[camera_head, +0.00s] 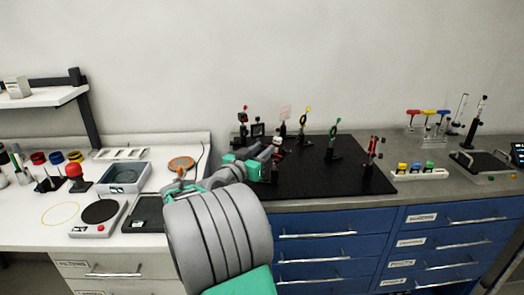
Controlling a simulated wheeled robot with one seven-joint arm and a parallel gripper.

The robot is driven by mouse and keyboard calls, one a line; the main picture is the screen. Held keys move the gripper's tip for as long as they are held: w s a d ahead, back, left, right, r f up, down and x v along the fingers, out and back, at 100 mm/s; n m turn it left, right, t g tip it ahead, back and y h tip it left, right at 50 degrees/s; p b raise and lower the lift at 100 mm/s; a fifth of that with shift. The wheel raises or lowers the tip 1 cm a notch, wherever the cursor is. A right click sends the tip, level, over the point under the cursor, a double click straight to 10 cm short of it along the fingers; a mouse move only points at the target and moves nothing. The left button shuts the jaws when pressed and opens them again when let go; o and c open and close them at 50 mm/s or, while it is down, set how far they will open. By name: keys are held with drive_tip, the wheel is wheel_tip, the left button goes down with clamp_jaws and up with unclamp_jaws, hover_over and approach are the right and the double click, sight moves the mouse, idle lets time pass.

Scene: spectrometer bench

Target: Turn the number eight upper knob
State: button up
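A black optical breadboard (315,180) on the bench carries several posts with optical mounts. My gripper (275,148) is over its left part, close to a small post mount (275,174) that it partly hides. Whether it touches that mount, and whether its fingers are open or shut, I cannot tell. A mount with red knobs (373,147) stands at the board's right side, apart from my gripper. No number eight is readable on any mount, so I cannot tell which upper knob is number eight.
Behind my gripper stand a red-topped mount (243,115), a black square mount (257,130), a yellow ring mount (306,117) and a green ring mount (334,132). A white rack (420,174) sits right of the board. A hotplate (98,217) and a grey-blue tray (124,178) lie left.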

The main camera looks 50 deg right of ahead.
clamp_jaws()
idle(0.3)
drive_tip(key=n, duration=0.4)
drive_tip(key=shift+o, duration=1.1)
unclamp_jaws()
drive_tip(key=s+a+b, duration=0.1)
drive_tip(key=a+b, duration=0.1)
drive_tip(key=a, duration=0.5)
drive_tip(key=shift+a, duration=0.4)
